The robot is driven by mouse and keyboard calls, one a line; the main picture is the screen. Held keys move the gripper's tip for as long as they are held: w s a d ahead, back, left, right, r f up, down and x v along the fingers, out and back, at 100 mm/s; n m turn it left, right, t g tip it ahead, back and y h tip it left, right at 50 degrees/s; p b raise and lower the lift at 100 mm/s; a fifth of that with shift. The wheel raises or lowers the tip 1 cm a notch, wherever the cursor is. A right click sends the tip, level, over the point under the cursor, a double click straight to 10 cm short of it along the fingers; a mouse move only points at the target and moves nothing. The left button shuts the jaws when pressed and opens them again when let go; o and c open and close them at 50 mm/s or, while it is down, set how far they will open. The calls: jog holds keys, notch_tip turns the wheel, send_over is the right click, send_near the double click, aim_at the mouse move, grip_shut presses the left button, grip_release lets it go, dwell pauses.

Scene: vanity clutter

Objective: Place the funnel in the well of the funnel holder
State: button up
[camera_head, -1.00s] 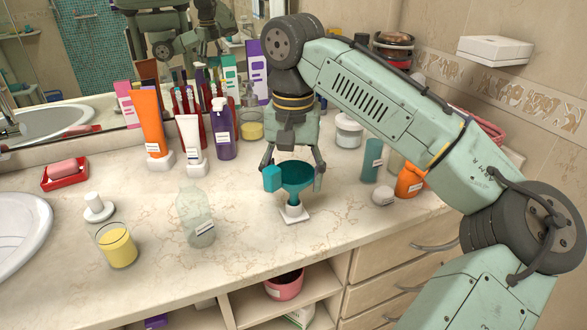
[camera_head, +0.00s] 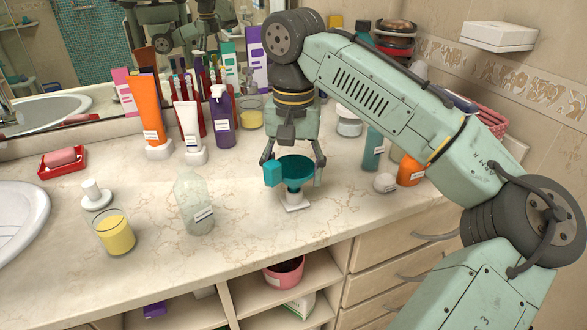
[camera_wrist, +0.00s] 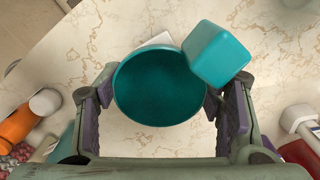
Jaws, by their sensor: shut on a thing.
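The teal funnel (camera_head: 296,168) has a round bowl with a blocky teal piece at its rim; it also shows in the wrist view (camera_wrist: 158,88). My gripper (camera_head: 293,178) points down and is shut on the funnel, with one finger on each side of the bowl. The white funnel holder (camera_head: 294,206) stands on the counter directly under the funnel. The funnel's stem appears to be down in the holder's well, but the bowl hides the well's mouth. In the wrist view only a white edge of the holder (camera_wrist: 160,39) shows behind the bowl.
A clear bottle (camera_head: 195,208) and a yellow candle glass (camera_head: 116,234) stand to the left. Tubes and a purple pump bottle (camera_head: 222,118) stand behind. A teal bottle (camera_head: 373,150) and an orange bottle (camera_head: 409,170) stand to the right. The counter in front is clear.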

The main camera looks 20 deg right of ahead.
aim_at(294, 169)
jog(key=shift+f, duration=0.25)
jog(key=o, duration=1.3)
notch_tip(294, 169, up, 8)
jog(key=shift+f, duration=0.25)
